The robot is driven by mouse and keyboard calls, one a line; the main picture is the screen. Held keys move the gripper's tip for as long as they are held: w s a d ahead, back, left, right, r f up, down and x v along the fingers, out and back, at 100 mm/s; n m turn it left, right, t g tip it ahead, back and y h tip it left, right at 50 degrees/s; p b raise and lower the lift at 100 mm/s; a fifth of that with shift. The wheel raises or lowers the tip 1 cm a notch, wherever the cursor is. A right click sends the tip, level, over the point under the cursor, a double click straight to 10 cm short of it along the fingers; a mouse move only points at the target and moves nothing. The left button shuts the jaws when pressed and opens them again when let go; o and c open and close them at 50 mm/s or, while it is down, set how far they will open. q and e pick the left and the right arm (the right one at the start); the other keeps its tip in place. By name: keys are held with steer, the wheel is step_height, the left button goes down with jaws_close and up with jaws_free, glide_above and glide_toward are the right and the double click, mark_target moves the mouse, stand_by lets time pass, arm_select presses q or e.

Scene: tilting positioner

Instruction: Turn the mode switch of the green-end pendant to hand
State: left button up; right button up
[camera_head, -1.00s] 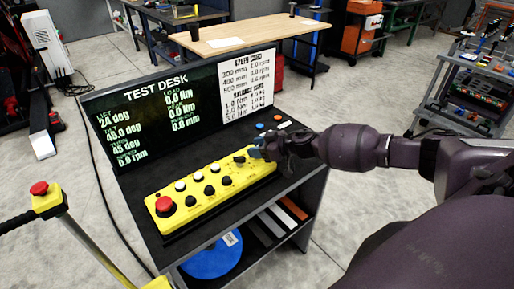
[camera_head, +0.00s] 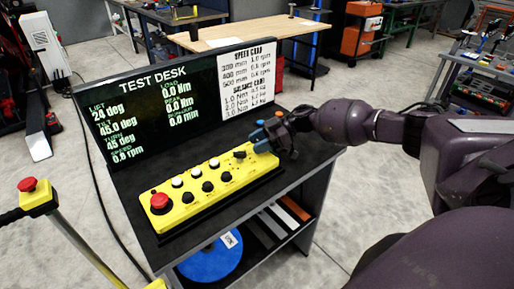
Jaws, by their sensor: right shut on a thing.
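A yellow pendant (camera_head: 187,219) lies on the dark desk top, with a red stop button (camera_head: 159,203) at its left end and white and black buttons along it. I cannot make out a green end. Black knobs (camera_head: 240,155) sit toward its right end. My right gripper (camera_head: 259,141), with blue fingertips, is at that right end, shut on what appears to be the mode switch. The fingers hide much of the switch, so its setting cannot be read. My left gripper is not in view.
The test desk display (camera_head: 150,118) stands upright behind the pendant. A post with a red button (camera_head: 28,184) stands at the left. A blue disc (camera_head: 205,264) lies on the shelf below.

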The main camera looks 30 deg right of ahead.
steer(key=n+g+b, duration=0.3)
steer(key=shift+f+y, duration=0.35)
steer(key=shift+y, duration=0.05)
steer(key=shift+r+n+g+b, duration=0.2)
steer(key=shift+n+g+b, duration=0.5)
steer(key=shift+g, duration=0.4)
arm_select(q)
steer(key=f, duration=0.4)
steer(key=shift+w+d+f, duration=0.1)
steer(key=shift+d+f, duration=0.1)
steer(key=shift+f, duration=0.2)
arm_select(e)
steer(key=shift+r, duration=0.1)
steer(key=o, duration=0.9)
arm_select(q)
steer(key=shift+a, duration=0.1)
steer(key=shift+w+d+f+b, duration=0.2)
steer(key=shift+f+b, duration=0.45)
steer(key=shift+b, duration=0.4)
arm_select(e)
steer(key=shift+v, duration=5.4)
